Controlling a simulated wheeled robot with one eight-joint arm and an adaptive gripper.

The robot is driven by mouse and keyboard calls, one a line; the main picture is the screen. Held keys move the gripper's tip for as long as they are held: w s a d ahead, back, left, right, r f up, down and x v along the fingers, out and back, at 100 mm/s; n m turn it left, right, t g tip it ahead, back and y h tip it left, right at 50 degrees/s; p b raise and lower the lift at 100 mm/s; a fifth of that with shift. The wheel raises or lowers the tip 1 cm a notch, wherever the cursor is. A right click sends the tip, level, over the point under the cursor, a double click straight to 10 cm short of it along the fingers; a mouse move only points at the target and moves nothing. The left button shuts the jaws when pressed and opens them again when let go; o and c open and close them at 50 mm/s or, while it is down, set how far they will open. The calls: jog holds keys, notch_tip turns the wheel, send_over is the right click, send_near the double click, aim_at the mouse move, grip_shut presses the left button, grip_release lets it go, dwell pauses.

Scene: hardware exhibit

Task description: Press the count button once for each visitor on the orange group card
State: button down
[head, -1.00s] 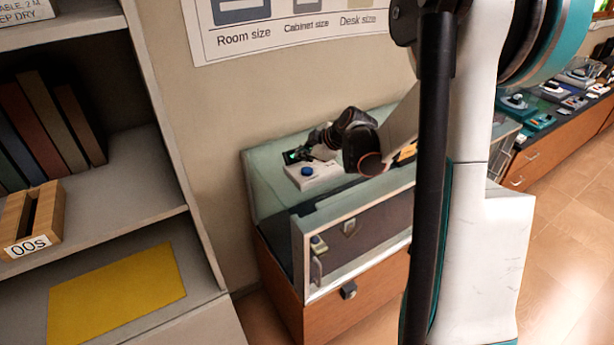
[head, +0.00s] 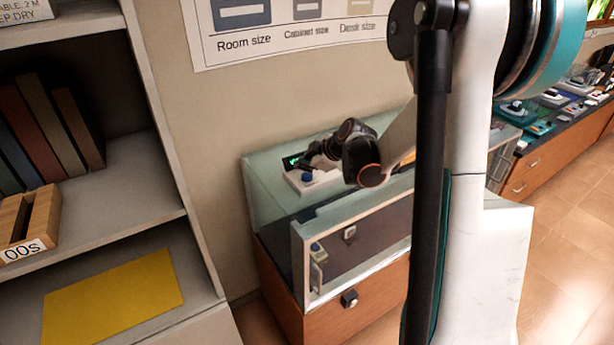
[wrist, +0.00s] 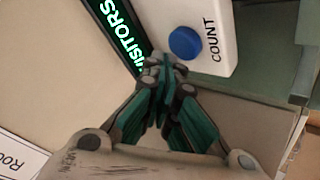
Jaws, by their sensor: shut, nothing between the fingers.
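The count button is a round blue button (wrist: 184,43) on a white box (wrist: 225,22) marked COUNT. In the head view the button (head: 307,176) sits on the same box on the glass case. A dark display with glowing green VISITORS lettering (wrist: 122,32) is beside the box; its number is out of the wrist view and unreadable in the head view. My gripper (wrist: 166,66) is shut and empty, its tips just beside the button in the wrist picture. I cannot tell their height above it. I cannot make out the orange group card in either current view.
The glass case (head: 268,185) stands against the wall, with a latch (head: 349,299) on its wooden base. A shelf unit at left holds books, a wooden holder marked 00s (head: 30,225) and a yellow sheet (head: 112,300). Other exhibits line a counter at far right.

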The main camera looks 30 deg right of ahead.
aim_at(305, 177)
jog(key=shift+f, duration=0.1)
dwell(0.6)
jog(key=shift+f+b, duration=0.3)
jog(key=shift+b, duration=0.15)
jog(key=shift+f+b, duration=0.4)
jog(key=shift+f, duration=0.05)
dwell(0.6)
jog(key=shift+r, duration=0.1)
jog(key=shift+r+p, duration=0.5)
jog(key=shift+r, duration=0.3)
jog(key=shift+r+p, duration=1.6)
jog(key=shift+r, duration=0.95)
